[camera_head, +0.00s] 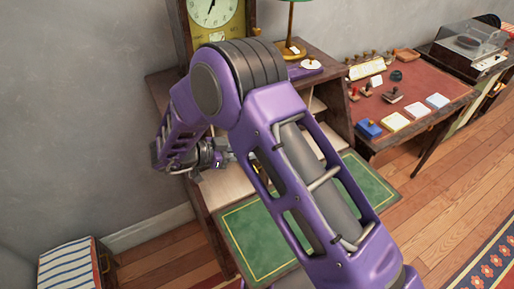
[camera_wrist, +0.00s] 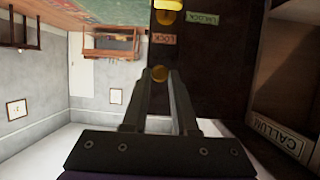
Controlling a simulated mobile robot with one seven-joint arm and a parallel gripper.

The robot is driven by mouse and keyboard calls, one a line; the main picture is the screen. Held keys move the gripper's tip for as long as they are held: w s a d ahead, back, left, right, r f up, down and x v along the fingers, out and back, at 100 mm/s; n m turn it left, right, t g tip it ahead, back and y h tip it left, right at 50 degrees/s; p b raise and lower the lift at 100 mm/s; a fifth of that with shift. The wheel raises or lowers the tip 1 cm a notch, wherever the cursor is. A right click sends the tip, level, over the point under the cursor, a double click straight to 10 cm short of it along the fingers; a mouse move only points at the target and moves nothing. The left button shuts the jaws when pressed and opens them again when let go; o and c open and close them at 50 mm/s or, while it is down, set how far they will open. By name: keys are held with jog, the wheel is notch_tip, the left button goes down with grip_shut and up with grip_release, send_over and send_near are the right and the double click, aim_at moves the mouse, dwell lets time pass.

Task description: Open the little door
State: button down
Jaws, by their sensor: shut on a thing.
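The little door (camera_wrist: 215,65) is a dark brown panel in the wrist view, with "LOCK" and "UNLOCK" labels and a brass lock piece (camera_wrist: 166,17) near the top. A small round brass knob (camera_wrist: 160,74) sits on it below the "LOCK" label. My gripper (camera_wrist: 160,80) is shut on this knob, its two fingers on either side. In the head view my gripper (camera_head: 222,158) is at the desk's pigeonhole part, and my arm hides the door. I cannot tell how far the door stands open.
A "CALLUM" label (camera_wrist: 288,133) sits on the wooden frame at right in the wrist view. The green desk top (camera_head: 255,232) lies below my arm. A clock (camera_head: 215,18) and a lamp (camera_head: 290,45) stand above. A table with stamps (camera_head: 430,125) is at right.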

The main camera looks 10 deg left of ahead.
jog(key=shift+r, duration=0.1)
jog(key=c, duration=0.7)
grip_release()
jog(key=v, duration=1.7)
jog(key=shift+a, duration=0.2)
jog(key=shift+r, duration=0.1)
